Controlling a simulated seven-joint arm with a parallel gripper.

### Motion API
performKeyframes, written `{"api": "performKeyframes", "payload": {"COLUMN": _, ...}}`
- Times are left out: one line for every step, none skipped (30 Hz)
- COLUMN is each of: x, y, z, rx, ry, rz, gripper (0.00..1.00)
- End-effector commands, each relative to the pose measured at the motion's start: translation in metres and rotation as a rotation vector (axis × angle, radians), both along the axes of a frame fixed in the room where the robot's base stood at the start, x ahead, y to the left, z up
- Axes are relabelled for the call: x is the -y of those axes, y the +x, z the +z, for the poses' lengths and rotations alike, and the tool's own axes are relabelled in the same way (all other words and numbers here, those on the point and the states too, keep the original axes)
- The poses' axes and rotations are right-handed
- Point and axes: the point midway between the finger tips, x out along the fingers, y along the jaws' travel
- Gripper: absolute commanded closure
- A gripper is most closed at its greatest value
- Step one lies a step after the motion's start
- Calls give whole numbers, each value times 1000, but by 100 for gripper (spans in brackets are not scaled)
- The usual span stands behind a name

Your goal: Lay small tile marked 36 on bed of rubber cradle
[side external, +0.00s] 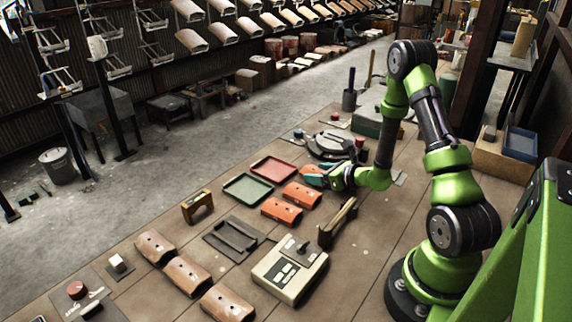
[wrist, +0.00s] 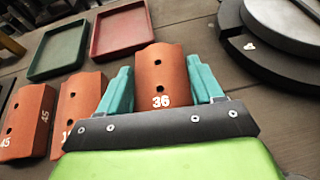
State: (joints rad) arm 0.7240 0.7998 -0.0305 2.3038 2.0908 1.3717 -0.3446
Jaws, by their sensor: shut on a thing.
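The small orange tile marked 36 (wrist: 160,73) sits between the teal fingers of my gripper (wrist: 163,86) in the wrist view, its number facing the camera. In the side view my gripper (side external: 316,174) is at the far end of the tile row, and its fingers partly hide the tile. I cannot tell whether the tile is clear of the table. A dark, flat, ridged piece, which looks like the rubber cradle (side external: 234,239), lies on the table to the left and nearer the camera. Its bed looks empty.
Two orange tiles (side external: 302,194) (side external: 281,211) lie between my gripper and the cradle. Green (side external: 247,188) and red (side external: 278,171) trays lie behind them. A brown stand (side external: 338,222), a beige control box (side external: 290,269) and several brown tiles (side external: 187,275) stand nearer. A round dark device (side external: 330,145) is beyond.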

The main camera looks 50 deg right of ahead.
Motion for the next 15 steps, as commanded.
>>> {"api": "performKeyframes", "payload": {"x": 0, "y": 0, "z": -2, "rx": 0, "ry": 0, "rz": 1, "gripper": 67}}
{"api": "performKeyframes", "payload": {"x": 0, "y": 0, "z": -1, "rx": 0, "ry": -1, "rz": 0, "gripper": 30}}
{"api": "performKeyframes", "payload": {"x": 0, "y": 0, "z": -1, "rx": 0, "ry": -1, "rz": 0, "gripper": 24}}
{"api": "performKeyframes", "payload": {"x": 0, "y": 0, "z": -1, "rx": 0, "ry": -1, "rz": 0, "gripper": 19}}
{"api": "performKeyframes", "payload": {"x": 0, "y": 0, "z": -1, "rx": 0, "ry": -1, "rz": 0, "gripper": 15}}
{"api": "performKeyframes", "payload": {"x": 0, "y": 0, "z": -1, "rx": 0, "ry": 0, "rz": 0, "gripper": 9}}
{"api": "performKeyframes", "payload": {"x": 0, "y": 0, "z": -1, "rx": 0, "ry": 0, "rz": 0, "gripper": 9}}
{"api": "performKeyframes", "payload": {"x": 0, "y": 0, "z": -1, "rx": 0, "ry": 0, "rz": 0, "gripper": 9}}
{"api": "performKeyframes", "payload": {"x": 0, "y": 0, "z": -1, "rx": 0, "ry": 0, "rz": 0, "gripper": 9}}
{"api": "performKeyframes", "payload": {"x": 0, "y": 0, "z": -1, "rx": 0, "ry": 0, "rz": 0, "gripper": 9}}
{"api": "performKeyframes", "payload": {"x": 0, "y": 0, "z": -1, "rx": 0, "ry": 0, "rz": 0, "gripper": 9}}
{"api": "performKeyframes", "payload": {"x": 0, "y": 0, "z": -1, "rx": 0, "ry": 0, "rz": 0, "gripper": 9}}
{"api": "performKeyframes", "payload": {"x": 0, "y": 0, "z": -1, "rx": 0, "ry": 0, "rz": 0, "gripper": 9}}
{"api": "performKeyframes", "payload": {"x": 0, "y": 0, "z": -1, "rx": 0, "ry": 0, "rz": 0, "gripper": 9}}
{"api": "performKeyframes", "payload": {"x": 0, "y": 0, "z": -1, "rx": 0, "ry": 1, "rz": -1, "gripper": 9}}
